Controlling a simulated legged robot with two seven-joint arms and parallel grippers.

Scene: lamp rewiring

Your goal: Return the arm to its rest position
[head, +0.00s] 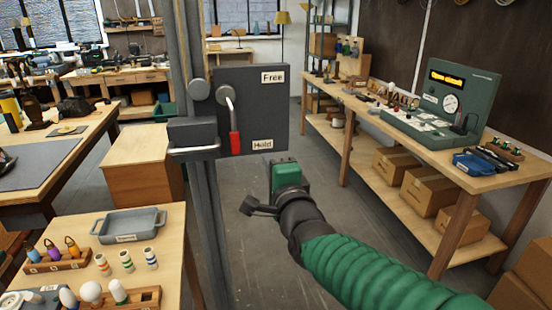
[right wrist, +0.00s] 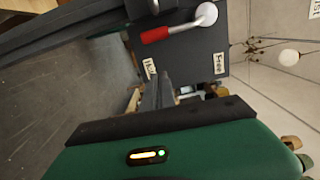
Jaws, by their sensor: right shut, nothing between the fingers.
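My right arm comes in from the lower right with a green ribbed sleeve. Its gripper (head: 286,175) is in front of and below the dark switch panel (head: 265,80), apart from it. In the right wrist view the gripper fingers (right wrist: 158,88) are together and empty. The panel's lever with a red handle (head: 235,143) hangs downward, near the "Hold" label (head: 263,145); the "Free" label (head: 272,77) is above. The lever also shows in the right wrist view (right wrist: 157,35). My left gripper is not in view.
A grey post (head: 205,230) carries the panel. A near table at lower left holds a grey tray (head: 130,224), bulbs and coloured parts. A right workbench holds a green tester (head: 442,110) with a lit display and a blue tray (head: 472,164). Floor between them is clear.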

